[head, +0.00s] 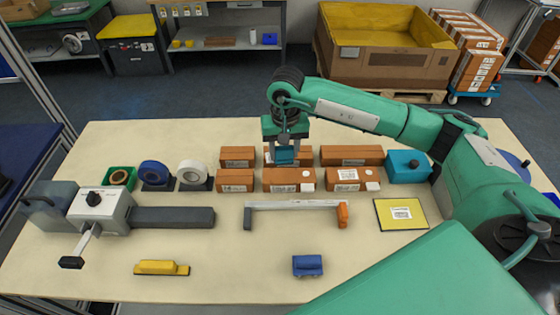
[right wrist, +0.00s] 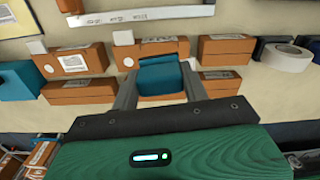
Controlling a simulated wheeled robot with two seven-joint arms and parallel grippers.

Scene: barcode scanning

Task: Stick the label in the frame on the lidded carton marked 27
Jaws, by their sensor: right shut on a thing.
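My right gripper (head: 285,155) is shut on a blue-teal block-like thing (right wrist: 160,75), over the middle carton of the rear row. I cannot tell whether the thing touches the carton. Brown cartons stand in two rows: the front row has left (head: 236,180), middle (head: 288,187) and right (head: 345,184) ones, and behind them are rear left (head: 238,157) and rear right (head: 352,155) ones. Their printed numbers are too small to read, so I cannot tell which is marked 27. A yellow-edged frame (head: 382,222) lies at the right with a white label (head: 401,213) in it. My left gripper is not in view.
A white bar with an orange end (head: 295,206) lies before the cartons. A grey machine with a lever (head: 98,208) stands left, tape rolls (head: 155,172) behind it. A teal box (head: 404,166) is right. Yellow (head: 160,268) and blue (head: 307,265) items lie in front, with clear table between.

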